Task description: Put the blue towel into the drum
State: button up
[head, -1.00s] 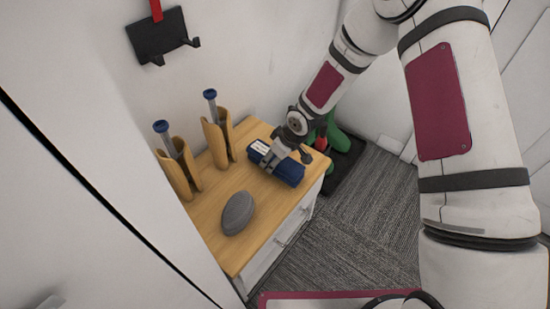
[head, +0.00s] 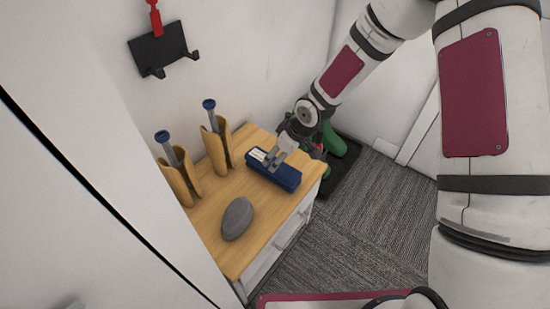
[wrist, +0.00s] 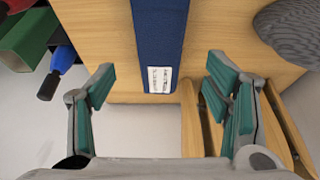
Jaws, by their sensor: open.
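The blue towel (head: 284,178) looks like a long, firm block with a white label at one end. It lies on the wooden top of a small cabinet. My gripper (head: 276,157) is over the towel and hides part of it. In the wrist view my gripper (wrist: 162,80) is open, with green-padded fingers spread to either side of the towel's labelled end. The towel (wrist: 159,35) runs up out of the picture between them. I cannot tell how far above it the fingertips are. No drum shows clearly in either view.
A grey oval object (head: 237,218) lies near the towel on the cabinet top (head: 213,252). Two wooden holders (head: 217,148) with blue-topped rods stand along the wall. A black hook rack (head: 163,50) hangs above. Green and red items (head: 334,143) sit beyond the cabinet. Carpet lies to the right.

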jog(key=p+v, duration=0.1)
jog(key=v, duration=0.3)
jog(key=shift+r, duration=0.15)
jog(key=shift+d, duration=0.1)
